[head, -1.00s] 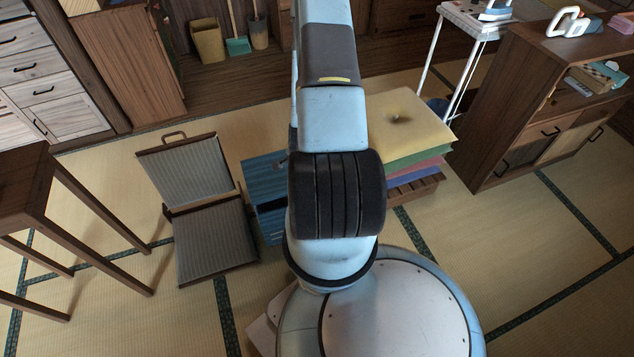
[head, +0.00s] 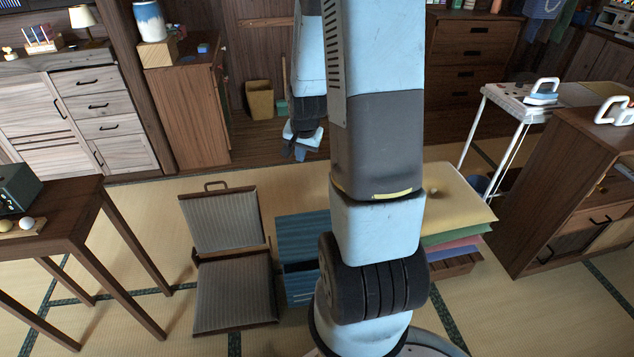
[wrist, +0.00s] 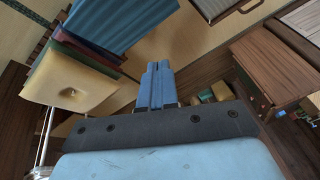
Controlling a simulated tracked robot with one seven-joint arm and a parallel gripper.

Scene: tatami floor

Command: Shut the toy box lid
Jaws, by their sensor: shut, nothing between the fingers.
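The blue toy box (head: 300,288) stands on the tatami in the middle of the head view, partly hidden behind my arm. Its ribbed blue lid (head: 301,236) appears raised at the back, with a dark gap below it. The blue ribbed surface also shows at the top of the wrist view (wrist: 125,22); which part it is I cannot tell. My gripper (head: 300,150) is beyond the box in the head view, up in the air and apart from it. In the wrist view my gripper (wrist: 156,66) has its blue fingers together and empty.
A folding floor chair (head: 233,290) stands just left of the box. A stack of cushions (head: 458,200) on a wooden base is close on its right. A wooden table (head: 60,215) is at left, a low cabinet (head: 570,190) at right. Bare tatami lies behind the chair.

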